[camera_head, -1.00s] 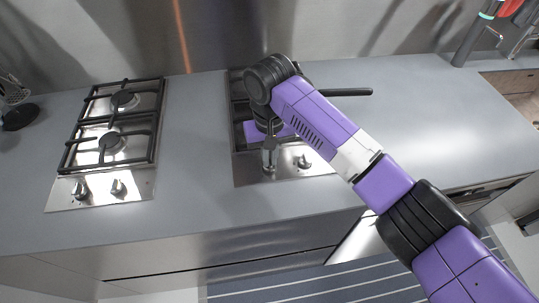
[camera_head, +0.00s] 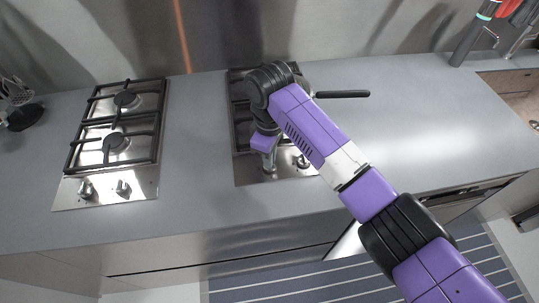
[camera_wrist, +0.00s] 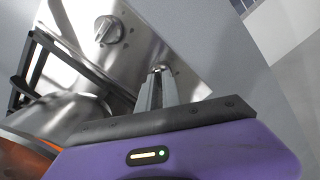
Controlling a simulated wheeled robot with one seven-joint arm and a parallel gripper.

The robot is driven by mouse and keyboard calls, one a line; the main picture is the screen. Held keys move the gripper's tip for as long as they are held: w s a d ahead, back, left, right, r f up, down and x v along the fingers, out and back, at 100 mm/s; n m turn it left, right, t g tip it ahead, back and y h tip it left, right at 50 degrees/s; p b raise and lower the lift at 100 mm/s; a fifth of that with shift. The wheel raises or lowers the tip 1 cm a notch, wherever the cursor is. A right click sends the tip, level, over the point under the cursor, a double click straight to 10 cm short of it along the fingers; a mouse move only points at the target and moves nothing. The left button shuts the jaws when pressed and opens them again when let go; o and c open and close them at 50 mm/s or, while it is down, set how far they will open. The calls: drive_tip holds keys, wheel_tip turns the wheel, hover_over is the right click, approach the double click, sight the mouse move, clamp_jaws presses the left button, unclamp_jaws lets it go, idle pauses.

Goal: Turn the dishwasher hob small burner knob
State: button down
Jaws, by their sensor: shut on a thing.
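The right-hand hob (camera_head: 244,172) is set into the grey counter, mostly behind my arm. My gripper (camera_head: 269,168) points down at the left knob of its steel front strip. In the wrist view, my gripper (camera_wrist: 158,80) is shut on this left knob (camera_wrist: 160,69), and only a small part of the knob shows past the fingertips. The hob's other knob (camera_wrist: 109,30) is free; in the head view this right knob (camera_head: 303,161) sits just right of my gripper. I cannot tell which burner each knob serves.
A second hob (camera_head: 105,190) with two knobs stands to the left. A pan with a black handle (camera_head: 342,94) is on the right-hand hob, behind my arm. A striped runner (camera_head: 350,285) lies on the floor.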

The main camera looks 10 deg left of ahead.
drive_tip(key=shift+n, duration=2.3)
drive_tip(key=c, duration=1.5)
unclamp_jaws()
drive_tip(key=shift+r+b, duration=0.6)
drive_tip(key=shift+r, duration=3.3)
